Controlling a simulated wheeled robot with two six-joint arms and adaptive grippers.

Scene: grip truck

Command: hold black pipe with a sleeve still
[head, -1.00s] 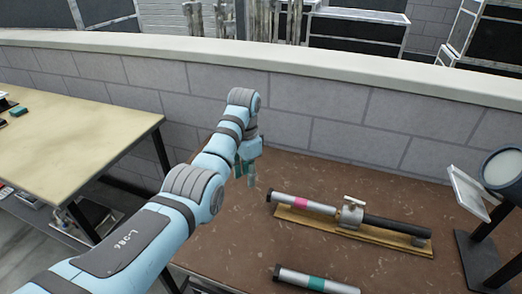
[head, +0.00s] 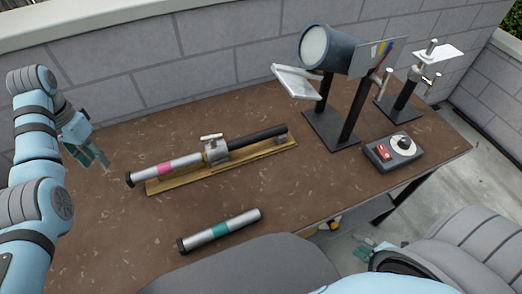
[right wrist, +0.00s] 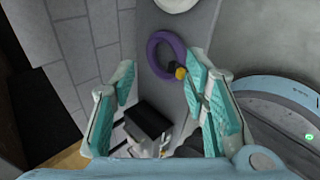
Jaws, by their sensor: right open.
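The black pipe (head: 258,137) lies on a wooden board on the brown table in the head view. Its left end meets a metal fitting (head: 214,149) with a small T-handle on top. A silver pipe with a pink band (head: 165,169) runs left from that fitting. I cannot tell which part is the sleeve. My left gripper (head: 92,157) is over the table, left of the board and apart from the pipes. Its finger gap is unclear. My right gripper (head: 368,249) is low, beyond the table's front edge. In the right wrist view it (right wrist: 160,84) is open and empty.
A silver pipe with a green band (head: 220,231) lies in front of the board. A lamp-like drum on a stand (head: 328,50), a second stand (head: 402,105) and a control box (head: 393,150) occupy the right side. A brick wall (head: 190,70) stands behind. A purple ring (right wrist: 153,57) shows beyond my right fingers.

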